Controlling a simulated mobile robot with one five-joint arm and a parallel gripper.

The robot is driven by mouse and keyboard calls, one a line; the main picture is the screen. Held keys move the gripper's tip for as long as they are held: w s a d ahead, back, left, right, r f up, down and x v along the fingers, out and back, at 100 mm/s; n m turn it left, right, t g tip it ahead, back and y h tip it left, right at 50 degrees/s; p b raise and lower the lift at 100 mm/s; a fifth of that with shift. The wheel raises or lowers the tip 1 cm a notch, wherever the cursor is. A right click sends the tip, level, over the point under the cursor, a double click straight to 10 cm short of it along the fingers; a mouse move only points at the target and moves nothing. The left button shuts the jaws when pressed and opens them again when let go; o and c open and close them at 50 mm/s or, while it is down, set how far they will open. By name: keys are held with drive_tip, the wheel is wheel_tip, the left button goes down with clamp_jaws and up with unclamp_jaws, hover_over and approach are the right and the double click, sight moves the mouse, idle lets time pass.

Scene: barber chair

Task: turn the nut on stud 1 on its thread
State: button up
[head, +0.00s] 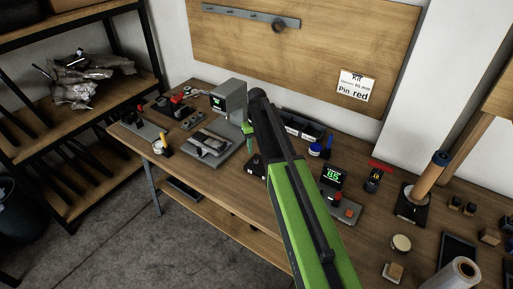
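My green and black arm reaches up from the lower right over the workbench, and its far end bends down. My gripper (249,146) is a small green and dark shape beside the grey plate fixture (222,156); its fingers are too small and too covered by my arm to tell open from shut. I cannot make out stud 1 or its nut; they are too small to pick out or hidden by my arm. I cannot tell whether my gripper touches anything.
The wooden workbench (375,215) holds a grey box with a screen (229,98), black bins (303,127), a display unit (334,177) reading 85, and a post on a black base (413,205). A shelf rack (130,80) stands left.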

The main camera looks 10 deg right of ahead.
wheel_tip(320, 180, up, 12)
drive_tip(key=p, duration=1)
